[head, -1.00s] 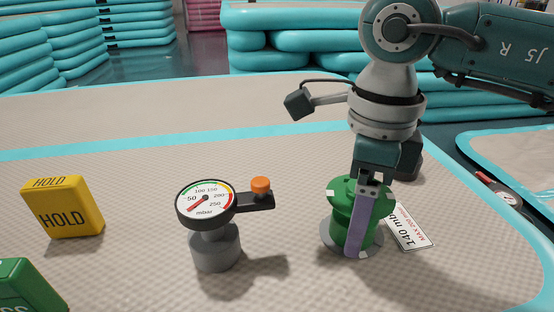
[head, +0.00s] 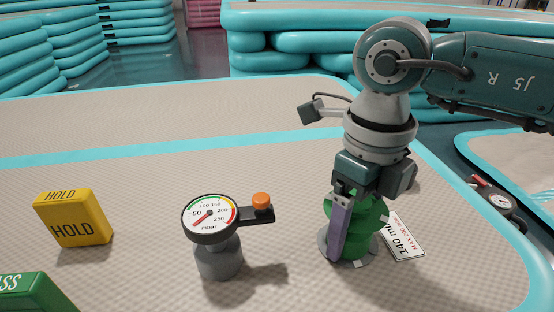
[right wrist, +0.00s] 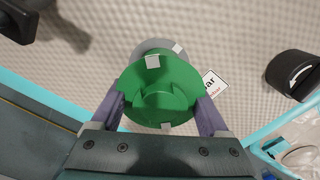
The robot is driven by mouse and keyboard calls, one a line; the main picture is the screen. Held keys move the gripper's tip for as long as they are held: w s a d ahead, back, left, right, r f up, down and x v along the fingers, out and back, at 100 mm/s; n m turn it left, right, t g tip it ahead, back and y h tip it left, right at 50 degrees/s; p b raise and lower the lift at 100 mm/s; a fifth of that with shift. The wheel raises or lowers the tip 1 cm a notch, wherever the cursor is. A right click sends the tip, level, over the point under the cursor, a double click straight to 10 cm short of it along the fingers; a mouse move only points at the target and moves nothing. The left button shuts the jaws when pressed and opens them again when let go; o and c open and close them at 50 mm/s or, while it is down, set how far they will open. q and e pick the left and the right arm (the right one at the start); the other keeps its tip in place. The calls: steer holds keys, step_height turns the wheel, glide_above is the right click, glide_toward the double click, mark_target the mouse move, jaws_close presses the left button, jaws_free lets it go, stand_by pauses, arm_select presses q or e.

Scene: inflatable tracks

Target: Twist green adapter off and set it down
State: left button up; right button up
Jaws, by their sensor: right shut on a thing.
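The green adapter (head: 367,225) stands upright on a round grey base (head: 351,258) on the track, at the right of the head view. It has a flanged top with white marks, and shows from above in the right wrist view (right wrist: 160,88). My right gripper (head: 338,235) comes down from above and is shut on the green adapter, one purple finger on each side in the right wrist view (right wrist: 160,108). In the head view only one finger shows clearly. My left gripper is not in view.
A pressure gauge (head: 213,215) with an orange knob stands to the left. A yellow HOLD block (head: 73,218) and a green block (head: 36,294) sit farther left. A white label (head: 403,242) lies right of the adapter.

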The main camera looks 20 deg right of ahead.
steer(key=m+p, duration=0.2)
steer(key=m, duration=0.1)
steer(key=shift+a+r, duration=0.1)
steer(key=shift+r, duration=0.05)
steer(key=shift+m, duration=0.9)
steer(key=shift+m+p, duration=0.85)
steer(key=shift+m, duration=0.05)
steer(key=shift+a+m+p, duration=0.1)
steer(key=shift+m+p, duration=0.35)
steer(key=shift+m, duration=0.85)
